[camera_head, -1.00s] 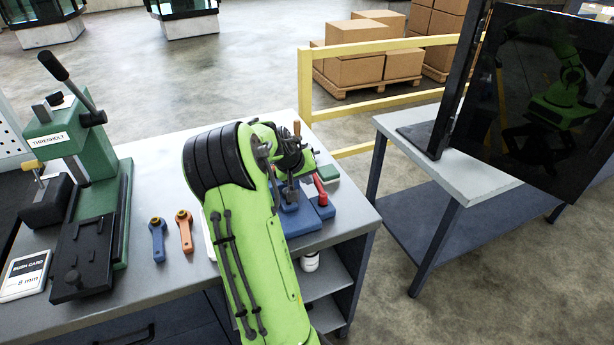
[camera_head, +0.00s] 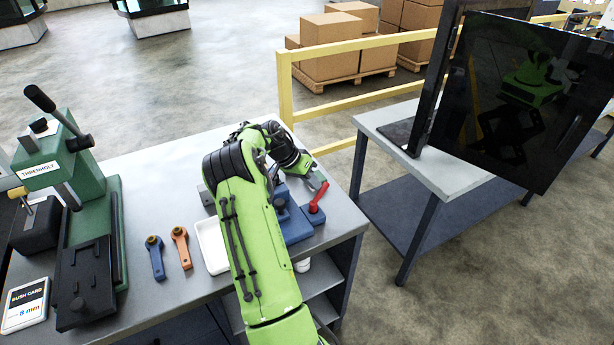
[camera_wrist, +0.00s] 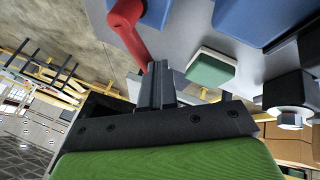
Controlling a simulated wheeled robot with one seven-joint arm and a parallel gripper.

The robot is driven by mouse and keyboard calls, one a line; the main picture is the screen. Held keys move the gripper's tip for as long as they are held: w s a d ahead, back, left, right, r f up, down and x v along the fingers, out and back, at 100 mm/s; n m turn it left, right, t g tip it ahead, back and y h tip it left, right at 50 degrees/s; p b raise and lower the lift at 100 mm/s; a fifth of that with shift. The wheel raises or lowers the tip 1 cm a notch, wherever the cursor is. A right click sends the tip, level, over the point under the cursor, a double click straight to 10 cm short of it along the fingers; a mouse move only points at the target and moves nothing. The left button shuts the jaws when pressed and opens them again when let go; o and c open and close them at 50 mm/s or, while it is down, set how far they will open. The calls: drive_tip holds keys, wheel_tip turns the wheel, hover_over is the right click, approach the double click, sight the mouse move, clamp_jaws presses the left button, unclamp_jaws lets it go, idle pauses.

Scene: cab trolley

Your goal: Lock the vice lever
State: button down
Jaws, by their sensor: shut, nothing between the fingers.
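The red vice lever (camera_head: 318,196) stands on a blue block at the right end of the grey bench, leaning up and to the right. The blue vice body (camera_head: 294,225) is beside it, partly hidden by my arm. My gripper (camera_head: 319,180) is shut and empty at the upper end of the lever. In the wrist view the shut fingers (camera_wrist: 157,84) lie right beside the red lever (camera_wrist: 130,28), on its right. I cannot tell whether they touch it. Part of a blue block (camera_wrist: 240,18) shows at the upper right there.
A white tray (camera_head: 210,245), an orange-handled tool (camera_head: 181,247) and a blue-handled tool (camera_head: 155,258) lie left of my arm. A green press (camera_head: 92,205) stands at the far left. A second table (camera_head: 445,170) with a dark panel (camera_head: 530,95) stands to the right. A green-topped block (camera_wrist: 210,68) shows in the wrist view.

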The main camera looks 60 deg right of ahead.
sight(324, 189)
drive_tip(key=m+y+p, duration=0.1)
drive_tip(key=s+m+y, duration=0.1)
drive_tip(key=m, duration=0.1)
drive_tip(key=s+m+g+p, duration=0.1)
drive_tip(key=m, duration=0.1)
drive_tip(key=shift+s+d+y+p, duration=0.25)
drive_tip(key=shift+d+y+p, duration=0.05)
drive_tip(key=shift+d+y, duration=0.1)
drive_tip(key=shift+s+a, duration=0.1)
drive_tip(key=shift+s, duration=0.4)
